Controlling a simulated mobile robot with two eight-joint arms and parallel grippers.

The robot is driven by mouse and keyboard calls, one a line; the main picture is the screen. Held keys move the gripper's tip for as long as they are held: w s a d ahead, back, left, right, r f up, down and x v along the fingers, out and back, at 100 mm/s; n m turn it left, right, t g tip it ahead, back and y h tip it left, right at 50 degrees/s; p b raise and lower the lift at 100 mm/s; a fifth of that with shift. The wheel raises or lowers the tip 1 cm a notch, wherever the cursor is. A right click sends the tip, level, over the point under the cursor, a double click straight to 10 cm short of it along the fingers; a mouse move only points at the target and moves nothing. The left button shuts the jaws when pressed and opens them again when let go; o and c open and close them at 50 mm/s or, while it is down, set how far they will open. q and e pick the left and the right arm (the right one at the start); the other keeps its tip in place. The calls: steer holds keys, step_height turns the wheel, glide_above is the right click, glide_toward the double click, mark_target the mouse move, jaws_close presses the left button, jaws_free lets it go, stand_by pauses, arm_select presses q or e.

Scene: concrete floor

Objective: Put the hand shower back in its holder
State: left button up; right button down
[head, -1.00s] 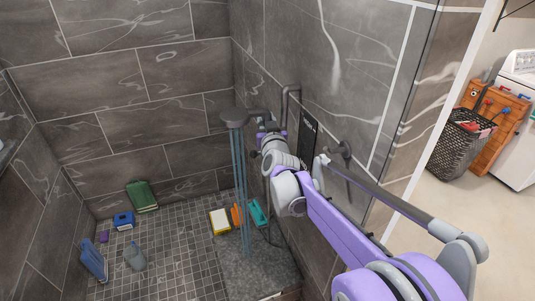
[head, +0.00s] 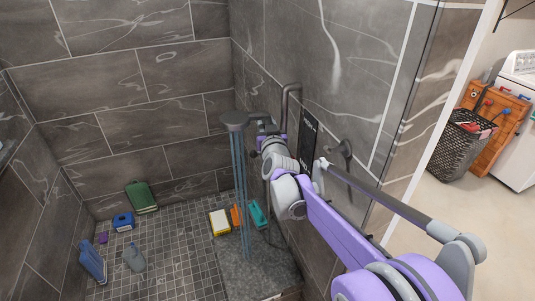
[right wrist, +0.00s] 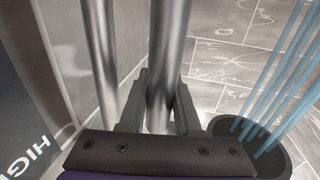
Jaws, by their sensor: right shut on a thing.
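The grey hand shower (head: 234,119) has its round head facing down, with blue streams of water falling from it to the floor. Its head also shows at the lower right of the right wrist view (right wrist: 262,148). My right gripper (head: 266,129) is close to the shower wall. In the right wrist view its fingers (right wrist: 158,106) are shut around a shiny metal tube that seems to be the shower's handle. A curved grey pipe (head: 290,92) stands on the wall just behind the gripper. I cannot tell which part is the holder. My left gripper is not in view.
A valve handle (head: 343,152) and a dark panel (head: 307,140) are on the right wall beside my arm. A yellow-and-white sponge (head: 219,222), a teal bottle (head: 258,214), a green container (head: 141,196) and other items lie on the tiled floor. A laundry basket (head: 462,140) stands outside.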

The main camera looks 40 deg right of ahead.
steer(key=c, duration=0.5)
jaws_free()
steer(key=shift+c, duration=0.2)
steer(key=b+v, duration=0.1)
steer(key=v, duration=1)
steer(key=shift+w, duration=0.1)
